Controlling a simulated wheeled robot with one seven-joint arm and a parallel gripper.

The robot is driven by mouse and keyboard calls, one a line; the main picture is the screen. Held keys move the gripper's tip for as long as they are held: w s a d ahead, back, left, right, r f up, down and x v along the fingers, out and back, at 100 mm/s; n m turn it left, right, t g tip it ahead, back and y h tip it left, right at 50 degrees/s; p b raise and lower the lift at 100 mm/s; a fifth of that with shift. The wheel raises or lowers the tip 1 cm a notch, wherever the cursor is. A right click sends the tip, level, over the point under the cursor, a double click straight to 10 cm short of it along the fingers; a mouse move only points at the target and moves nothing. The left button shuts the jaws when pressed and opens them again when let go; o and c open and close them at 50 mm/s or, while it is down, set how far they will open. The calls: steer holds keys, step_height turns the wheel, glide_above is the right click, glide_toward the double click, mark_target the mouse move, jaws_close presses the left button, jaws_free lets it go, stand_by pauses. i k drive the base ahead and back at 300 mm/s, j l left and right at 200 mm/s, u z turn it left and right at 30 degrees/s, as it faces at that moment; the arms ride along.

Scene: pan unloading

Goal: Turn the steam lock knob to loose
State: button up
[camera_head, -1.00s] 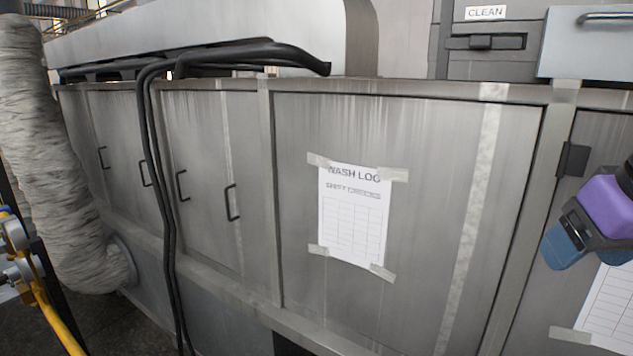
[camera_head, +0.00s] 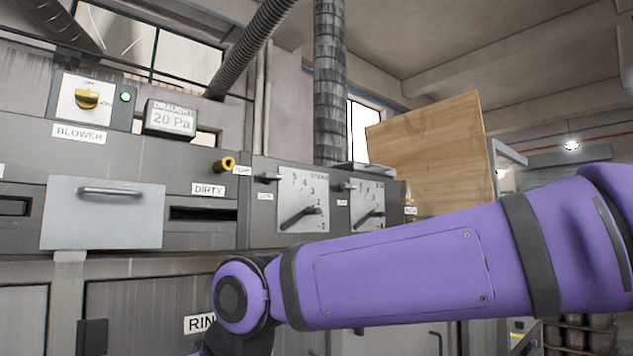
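The dial panel shows at the centre of the head view. A small grey knob (camera_head: 269,177) sits at the upper left of the left dial (camera_head: 303,200), between two small labels too blurred to read surely. A similar grey knob (camera_head: 347,186) sits beside the right dial (camera_head: 368,206), with a small label below it. I cannot tell which is the steam lock knob or how it is set. My purple arm crosses the lower right in front of the panel. My gripper is out of view.
A yellow blower knob (camera_head: 87,99), green lamp (camera_head: 125,97) and draught display (camera_head: 170,119) stand at the upper left. A yellow knob (camera_head: 225,164) is above the dirty slot (camera_head: 203,214). A drawer front (camera_head: 102,213) juts out at left. A wooden board (camera_head: 430,150) stands behind the right dial.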

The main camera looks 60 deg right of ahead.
mark_target(268, 177)
steer(key=z, duration=1.05)
